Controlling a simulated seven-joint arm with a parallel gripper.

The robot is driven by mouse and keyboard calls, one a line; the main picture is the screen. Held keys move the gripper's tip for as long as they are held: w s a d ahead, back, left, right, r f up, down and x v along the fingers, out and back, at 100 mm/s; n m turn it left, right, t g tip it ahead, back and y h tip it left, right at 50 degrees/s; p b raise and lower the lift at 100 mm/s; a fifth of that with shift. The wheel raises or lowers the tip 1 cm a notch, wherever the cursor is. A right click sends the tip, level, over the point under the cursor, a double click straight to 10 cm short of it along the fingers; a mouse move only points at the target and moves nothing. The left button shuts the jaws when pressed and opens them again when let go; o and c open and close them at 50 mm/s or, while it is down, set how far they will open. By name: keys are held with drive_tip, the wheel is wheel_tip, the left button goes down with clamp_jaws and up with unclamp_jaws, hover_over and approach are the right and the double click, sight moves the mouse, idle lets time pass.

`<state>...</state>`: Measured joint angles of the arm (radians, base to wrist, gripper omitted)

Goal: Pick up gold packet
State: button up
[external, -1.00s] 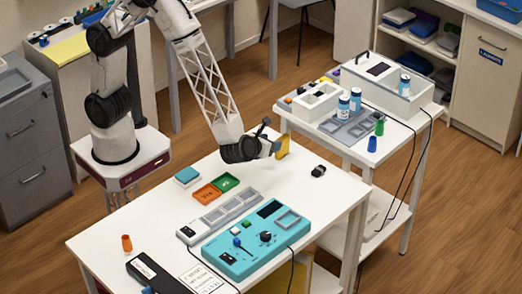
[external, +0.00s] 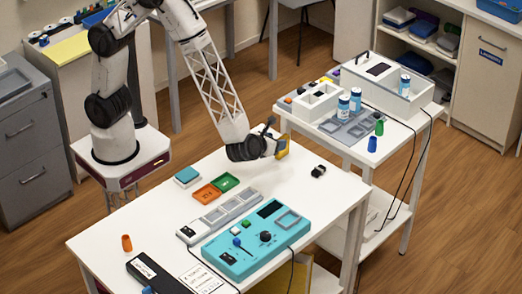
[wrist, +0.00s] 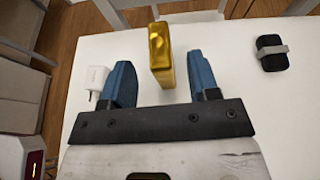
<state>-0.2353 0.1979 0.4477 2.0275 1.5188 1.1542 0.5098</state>
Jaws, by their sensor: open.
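The gold packet (wrist: 162,55) stands upright on the white table, seen from above in the wrist view. In the external view it shows as a yellow block (external: 282,149) at the far edge of the table, partly hidden by my gripper (external: 270,145). In the wrist view the two blue fingers of my gripper (wrist: 160,70) are apart, one on each side of the packet's near part. Gaps show on both sides, and the fingers do not appear to touch it.
A black object with a grey band (wrist: 271,52) lies to the right of the packet. A white plug-like block (wrist: 92,80) is beside the left finger. A teal device (external: 255,245) and small trays (external: 207,194) are on the table's front part.

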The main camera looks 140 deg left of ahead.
sight(282, 137)
drive_tip(key=shift+x, duration=2.4)
drive_tip(key=c, duration=1)
drive_tip(key=shift+r, duration=0.2)
drive_tip(key=shift+r, duration=0.9)
drive_tip(key=shift+s+d+r, duration=0.2)
drive_tip(key=shift+s+r, duration=0.05)
drive_tip(key=shift+r, duration=0.45)
drive_tip(key=s+d+r, duration=0.1)
drive_tip(key=s+d, duration=0.6)
drive_tip(key=s, duration=0.6)
drive_tip(key=shift+s+d+r, duration=0.15)
drive_tip(key=shift+d+r, duration=0.05)
drive_tip(key=shift+d, duration=0.1)
